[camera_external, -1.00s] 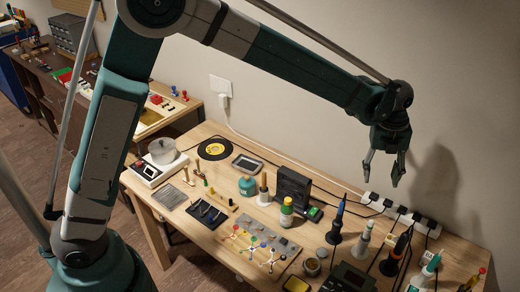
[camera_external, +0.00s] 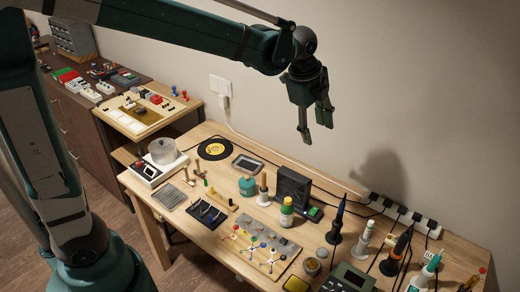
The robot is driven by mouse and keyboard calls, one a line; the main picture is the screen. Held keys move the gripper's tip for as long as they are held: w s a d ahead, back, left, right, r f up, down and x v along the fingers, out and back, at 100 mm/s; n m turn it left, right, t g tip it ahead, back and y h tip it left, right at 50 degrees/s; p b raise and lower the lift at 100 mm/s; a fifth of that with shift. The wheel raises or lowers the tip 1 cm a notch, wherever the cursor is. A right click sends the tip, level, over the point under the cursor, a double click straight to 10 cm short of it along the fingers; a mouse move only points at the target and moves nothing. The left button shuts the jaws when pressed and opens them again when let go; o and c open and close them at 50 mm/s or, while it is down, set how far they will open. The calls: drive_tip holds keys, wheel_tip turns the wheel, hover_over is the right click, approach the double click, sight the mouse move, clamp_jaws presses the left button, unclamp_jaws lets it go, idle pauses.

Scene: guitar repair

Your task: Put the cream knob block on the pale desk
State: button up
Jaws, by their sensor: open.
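My gripper (camera_external: 316,124) hangs high in the air in front of the wall, above the back of the workbench, its fingers apart and empty. Small cream or white blocks (camera_external: 91,94) sit on the dark brown cabinet at the far left; they are too small to tell which is the cream knob block. A small pale desk (camera_external: 184,108) stands between that cabinet and the workbench. It bears a yellowish panel and a few small red, grey and blue pieces. My gripper is well to the right of both and touches nothing.
The wooden workbench (camera_external: 221,182) is crowded with a scale (camera_external: 148,176), a black disc with a yellow centre (camera_external: 215,148), bottles, soldering tools and a power strip. Red, green and grey blocks and grey drawers (camera_external: 75,38) share the dark cabinet (camera_external: 84,130).

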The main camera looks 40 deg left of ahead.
drive_tip(key=s+a+f+n+t+y, duration=0.1)
drive_tip(key=s+a+n+t, duration=0.3)
drive_tip(key=s+a+n, duration=1.5)
drive_tip(key=s+a, duration=0.6)
drive_tip(key=s, duration=0.1)
drive_tip(key=shift+a+f, duration=0.15)
